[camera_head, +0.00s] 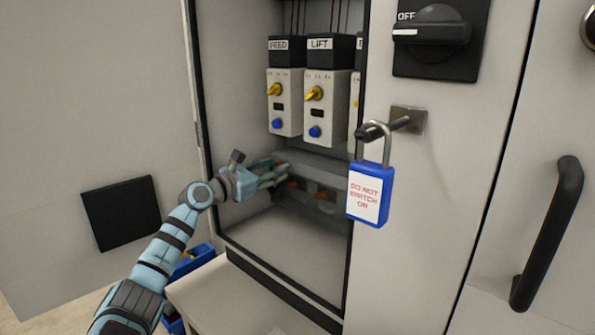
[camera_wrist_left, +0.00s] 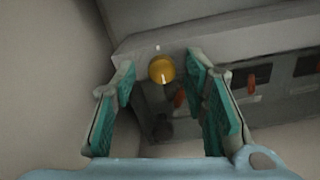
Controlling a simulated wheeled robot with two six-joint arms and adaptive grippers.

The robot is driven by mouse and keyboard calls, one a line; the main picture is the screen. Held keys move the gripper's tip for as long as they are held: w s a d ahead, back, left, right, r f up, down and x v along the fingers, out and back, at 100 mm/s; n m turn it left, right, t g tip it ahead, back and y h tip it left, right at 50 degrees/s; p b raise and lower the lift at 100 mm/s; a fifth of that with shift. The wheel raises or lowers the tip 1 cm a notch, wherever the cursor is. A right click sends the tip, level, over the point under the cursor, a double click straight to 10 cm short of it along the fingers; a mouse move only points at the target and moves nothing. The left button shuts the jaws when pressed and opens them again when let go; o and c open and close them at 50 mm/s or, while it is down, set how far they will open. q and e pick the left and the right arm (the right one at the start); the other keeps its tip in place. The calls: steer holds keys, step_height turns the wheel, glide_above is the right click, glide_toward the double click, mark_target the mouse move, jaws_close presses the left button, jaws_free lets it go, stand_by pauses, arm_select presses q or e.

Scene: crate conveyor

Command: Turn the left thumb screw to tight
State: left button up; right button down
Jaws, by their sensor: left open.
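A round orange-yellow thumb screw (camera_wrist_left: 162,69) with a pale mark on its face sits on the front of a grey block, low in the cabinet. My left gripper (camera_head: 273,174) reaches into the cabinet at this block. In the left wrist view my left gripper (camera_wrist_left: 160,82) is open, its green-padded fingers on either side of the screw with visible gaps. Whether the fingertips reach as far as the screw head I cannot tell. In the head view the gripper hides the screw. My right gripper is not in view.
Red levers (camera_wrist_left: 251,86) sit on the block to the right. Above are modules labelled FEED (camera_head: 285,88) and LIFT (camera_head: 322,95). A blue padlock (camera_head: 384,163) hangs at the cabinet's right edge, under a black OFF switch (camera_head: 438,32). The cabinet floor below is clear.

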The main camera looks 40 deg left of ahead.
arm_select(q)
steer(key=shift+s+r, duration=0.1)
steer(key=shift+r, duration=0.1)
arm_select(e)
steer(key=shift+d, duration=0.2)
arm_select(q)
steer(key=shift+d, duration=0.15)
jaws_close()
steer(key=shift+f, duration=0.1)
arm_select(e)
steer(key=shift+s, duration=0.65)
